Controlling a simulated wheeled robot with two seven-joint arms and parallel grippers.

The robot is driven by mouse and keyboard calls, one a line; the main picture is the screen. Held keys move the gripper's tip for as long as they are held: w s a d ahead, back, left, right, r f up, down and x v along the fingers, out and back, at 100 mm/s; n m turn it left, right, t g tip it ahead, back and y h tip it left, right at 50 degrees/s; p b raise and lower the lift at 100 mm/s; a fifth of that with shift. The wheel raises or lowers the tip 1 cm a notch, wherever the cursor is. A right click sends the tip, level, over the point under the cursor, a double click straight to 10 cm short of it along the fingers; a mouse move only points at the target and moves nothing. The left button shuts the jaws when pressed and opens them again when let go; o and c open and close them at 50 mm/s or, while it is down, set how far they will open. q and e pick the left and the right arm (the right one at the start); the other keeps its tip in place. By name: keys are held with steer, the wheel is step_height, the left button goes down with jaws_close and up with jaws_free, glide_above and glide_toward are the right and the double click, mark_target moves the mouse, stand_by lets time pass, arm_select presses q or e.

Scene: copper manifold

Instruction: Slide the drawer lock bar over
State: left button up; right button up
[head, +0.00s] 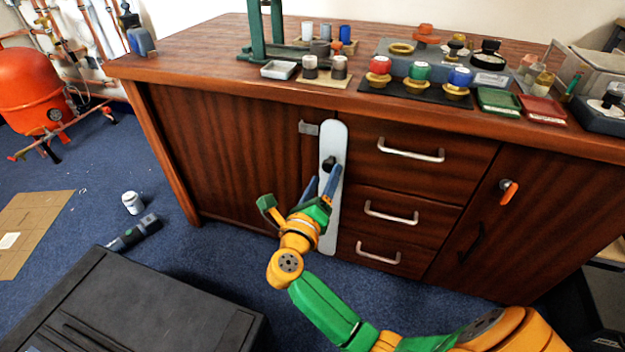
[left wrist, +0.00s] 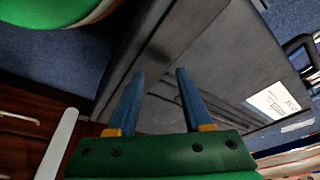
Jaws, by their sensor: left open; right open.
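The drawer lock bar (head: 334,138) is a long pale grey plate with rounded ends, upright on the cabinet front at the left edge of the drawer stack. A dark knob (head: 329,163) sticks out from its upper half. My right gripper (head: 325,173) is open in front of the bar, its blue fingertips just below the knob; I cannot tell whether they touch. The gripper hides part of the bar's lower half. My left gripper (left wrist: 160,72) is open and empty above a black case in the left wrist view. A pale strip, probably the bar (left wrist: 60,140), shows at left there.
Three drawers with silver handles (head: 410,152) are right of the bar. A small metal bracket (head: 308,128) sits at its upper left. The black case (head: 130,310) stands on the floor at front left. The benchtop holds coloured knobs and trays.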

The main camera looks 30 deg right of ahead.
arm_select(q)
steer(key=w, duration=0.1)
steer(key=w+r+t, duration=0.1)
steer(key=w, duration=0.1)
steer(key=shift+d+r+t, duration=0.15)
steer(key=shift+d+t, duration=0.2)
steer(key=shift+t, duration=0.05)
arm_select(e)
steer(key=x, duration=0.3)
steer(key=shift+a, duration=0.1)
jaws_close()
stand_by(0.7)
